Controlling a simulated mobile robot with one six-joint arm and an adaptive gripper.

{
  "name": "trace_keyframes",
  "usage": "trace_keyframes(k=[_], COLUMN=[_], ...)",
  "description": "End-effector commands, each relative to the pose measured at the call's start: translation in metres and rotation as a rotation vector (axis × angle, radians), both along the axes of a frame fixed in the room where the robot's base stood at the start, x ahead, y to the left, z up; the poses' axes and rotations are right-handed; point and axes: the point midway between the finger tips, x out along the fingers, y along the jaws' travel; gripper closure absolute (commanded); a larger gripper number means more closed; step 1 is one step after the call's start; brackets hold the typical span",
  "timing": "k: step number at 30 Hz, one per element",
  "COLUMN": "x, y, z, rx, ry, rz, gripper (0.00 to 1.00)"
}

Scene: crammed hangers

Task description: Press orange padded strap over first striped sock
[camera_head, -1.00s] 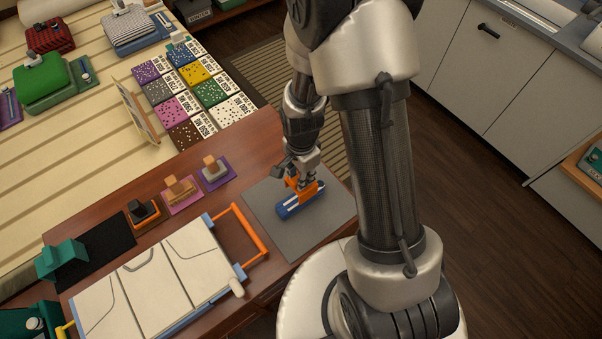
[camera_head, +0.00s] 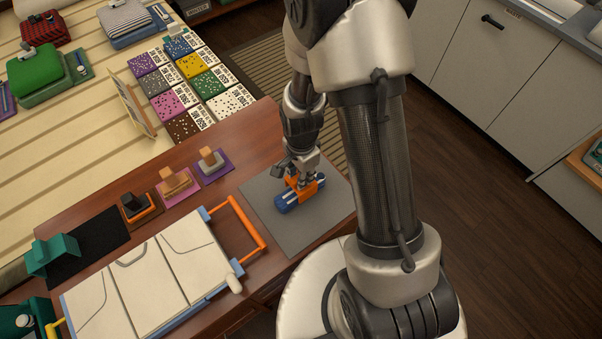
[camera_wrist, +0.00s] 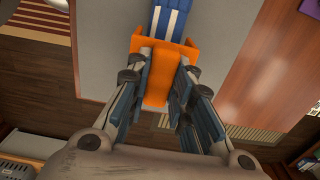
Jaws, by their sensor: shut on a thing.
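A blue sock with white stripes (camera_head: 286,205) lies on the grey mat (camera_head: 285,235) at the right end of the wooden table. The orange padded strap (camera_head: 306,193) sits across the sock. In the wrist view the strap (camera_wrist: 155,85) shows as an orange band with a tab between my fingers, and the striped sock (camera_wrist: 170,20) runs out beyond it. My gripper (camera_wrist: 160,72) is shut on the strap's tab, right above the sock. Whether the strap's underside presses fully on the sock is hidden.
A white folded-panel board with an orange handle (camera_head: 245,228) lies left of the mat. Several small blocks on coloured bases, such as the purple one (camera_head: 213,165), stand behind it. A dotted card set (camera_head: 190,85) lies further back. The mat around the sock is clear.

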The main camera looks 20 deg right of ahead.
Motion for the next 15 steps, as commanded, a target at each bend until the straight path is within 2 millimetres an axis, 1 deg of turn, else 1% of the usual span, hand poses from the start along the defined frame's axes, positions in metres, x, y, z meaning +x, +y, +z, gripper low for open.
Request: trace_keyframes(k=[7, 15], x=[0.0, 0.0], y=[0.0, 0.0], z=[-0.002, -0.01], rx=[0.0, 0.0], ry=[0.0, 0.001], rz=[0.0, 0.0], gripper=[1.0, 1.0])
